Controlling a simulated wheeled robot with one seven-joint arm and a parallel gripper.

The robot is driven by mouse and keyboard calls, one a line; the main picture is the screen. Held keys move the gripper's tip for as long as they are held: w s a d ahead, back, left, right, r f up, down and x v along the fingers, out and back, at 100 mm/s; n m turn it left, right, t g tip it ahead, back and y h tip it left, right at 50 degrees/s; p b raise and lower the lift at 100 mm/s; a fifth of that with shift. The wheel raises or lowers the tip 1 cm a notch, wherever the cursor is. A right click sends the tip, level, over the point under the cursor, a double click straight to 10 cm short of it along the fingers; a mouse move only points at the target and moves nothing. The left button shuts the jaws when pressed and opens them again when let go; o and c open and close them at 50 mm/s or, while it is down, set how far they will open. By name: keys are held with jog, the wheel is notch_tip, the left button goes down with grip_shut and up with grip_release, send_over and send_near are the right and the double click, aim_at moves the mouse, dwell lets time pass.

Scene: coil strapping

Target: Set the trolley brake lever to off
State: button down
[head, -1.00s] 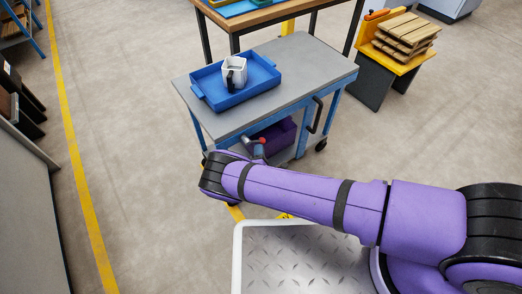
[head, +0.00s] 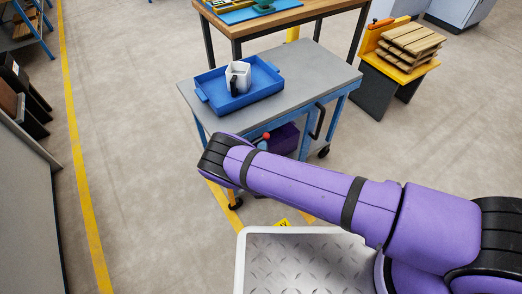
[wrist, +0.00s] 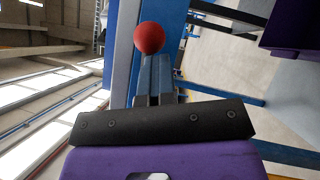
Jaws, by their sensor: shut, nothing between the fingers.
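The trolley (head: 300,78) has a grey top and blue frame and stands ahead of me. Its brake lever shows as a red ball knob (head: 266,135) low at the near side, just above my purple arm in the head view. In the wrist view the red knob (wrist: 149,38) is large and lies just beyond the fingertips of my gripper (wrist: 156,62). The fingers are together and hold nothing. I cannot tell whether they touch the lever. The lever's shaft is mostly hidden behind the fingers, and my arm hides the gripper in the head view.
A blue tray (head: 212,101) with a white and black container (head: 238,77) sits on the trolley. A purple box (head: 281,138) is on its lower shelf. A wooden workbench (head: 290,17) stands behind, and a yellow stand with wooden slats (head: 405,62) at right. Floor at left is clear.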

jog(key=shift+a+r, duration=0.15)
jog(key=shift+r, duration=1.35)
